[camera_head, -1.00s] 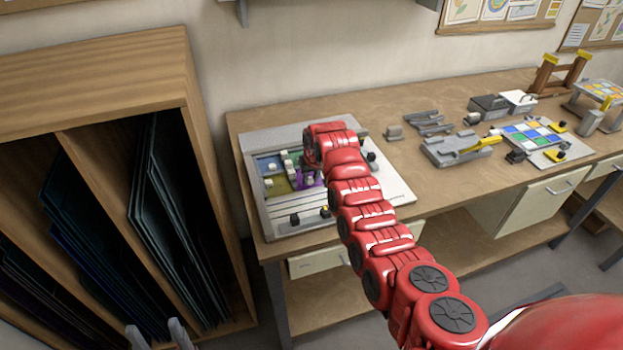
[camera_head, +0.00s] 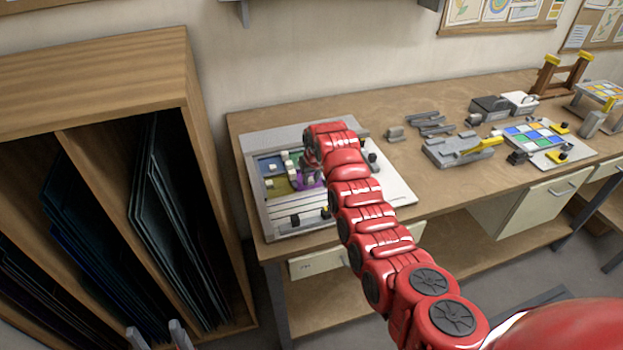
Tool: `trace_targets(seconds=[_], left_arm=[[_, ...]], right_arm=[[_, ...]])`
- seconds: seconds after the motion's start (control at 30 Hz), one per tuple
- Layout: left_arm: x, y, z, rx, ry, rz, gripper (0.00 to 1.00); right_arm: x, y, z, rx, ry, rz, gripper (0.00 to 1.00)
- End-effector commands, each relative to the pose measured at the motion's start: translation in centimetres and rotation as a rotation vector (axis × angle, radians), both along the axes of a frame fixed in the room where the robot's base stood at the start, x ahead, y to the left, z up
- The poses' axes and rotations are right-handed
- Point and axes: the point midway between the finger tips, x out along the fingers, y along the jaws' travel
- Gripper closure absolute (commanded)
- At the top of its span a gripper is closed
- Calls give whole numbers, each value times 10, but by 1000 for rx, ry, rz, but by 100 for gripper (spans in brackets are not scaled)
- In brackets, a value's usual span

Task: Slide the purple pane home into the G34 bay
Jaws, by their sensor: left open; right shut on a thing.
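The purple pane (camera_head: 307,181) lies in the grey frame tray (camera_head: 268,232) at the left end of the workbench, mostly hidden by my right arm. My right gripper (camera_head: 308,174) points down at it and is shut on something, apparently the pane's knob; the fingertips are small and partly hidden. A blue pane (camera_head: 270,165) and an olive-yellow pane (camera_head: 277,188), each with a pale block on it, lie left of the purple pane. I cannot read a G34 label. My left gripper (camera_head: 158,336) is open and empty at the bottom edge, in front of the rack.
A wooden rack (camera_head: 100,78) with dark glass sheets stands left of the bench (camera_head: 300,112). Dark knobs sit along the tray's edges. Grey fixtures (camera_head: 455,150) and a tray of coloured panes (camera_head: 535,135) stand further right. The bench between them is partly clear.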

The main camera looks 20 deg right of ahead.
Motion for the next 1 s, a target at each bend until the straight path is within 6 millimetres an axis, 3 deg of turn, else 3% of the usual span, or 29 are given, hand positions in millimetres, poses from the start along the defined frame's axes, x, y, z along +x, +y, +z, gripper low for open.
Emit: trace_targets(seconds=[0.27, 0.3, 0.5, 1.0], left_arm=[[0, 0, -3, 0, 0, 0, 38], [0, 0, -3, 0, 0, 0, 38], [0, 0, -3, 0, 0, 0, 38], [0, 0, -3, 0, 0, 0, 38]], right_arm=[[2, 5, 1, 5, -7, 7, 100], [3, 5, 2, 5, -7, 7, 70], [2, 3, 1, 4, -5, 5, 38], [1, 2, 1, 2, -2, 3, 38]])
